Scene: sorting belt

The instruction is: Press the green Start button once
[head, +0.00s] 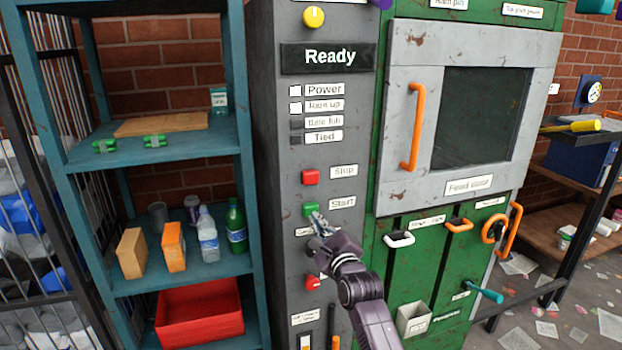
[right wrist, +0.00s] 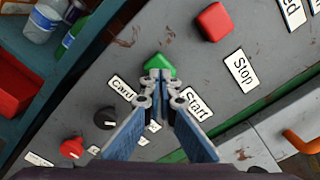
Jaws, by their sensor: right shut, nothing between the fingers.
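The green Start button (head: 310,209) sits on the grey control panel (head: 285,130), left of its "Start" label (head: 342,203) and below the red Stop button (head: 310,177). In the right wrist view the Start button (right wrist: 160,64) shows just beyond my fingertips, partly covered by them. My right gripper (head: 317,219) is shut and empty, its tips at the lower edge of the button; I cannot tell whether they touch it. In the right wrist view the closed fingertips (right wrist: 160,80) overlap the button's lower part. The display (head: 330,56) reads "Ready". My left gripper is not in view.
A dark knob (right wrist: 106,118) and a red knob (right wrist: 72,147) lie below the Start button. A teal shelf (head: 160,152) with bottles and blocks stands at left. The green machine with a door and orange handle (head: 413,127) stands at right.

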